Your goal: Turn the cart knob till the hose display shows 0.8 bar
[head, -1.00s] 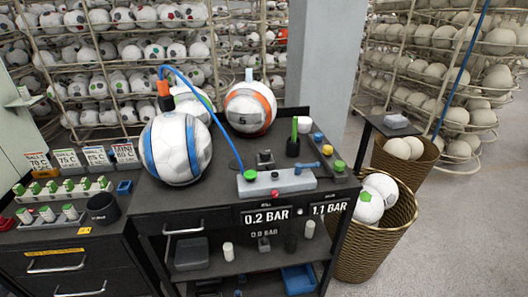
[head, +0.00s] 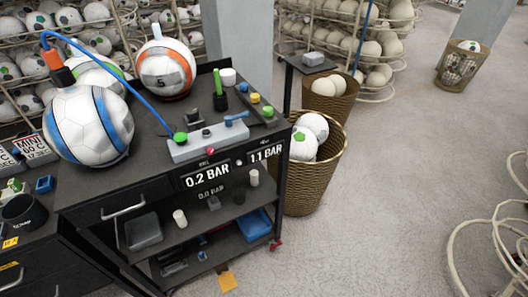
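The dark cart (head: 128,188) stands at left centre in the head view. The grey block (head: 205,142) on top carries a green cap (head: 180,137), a red button (head: 210,151) and a blue lever (head: 237,118). Neither gripper is in view.
A blue hose (head: 130,83) runs to an orange-black fitting (head: 56,66) by a blue-white ball (head: 88,124). An orange-striped ball (head: 166,68) stands behind. A wicker basket of balls (head: 291,190) adjoins the cart's right side. The floor (head: 385,190) to the right is mostly clear.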

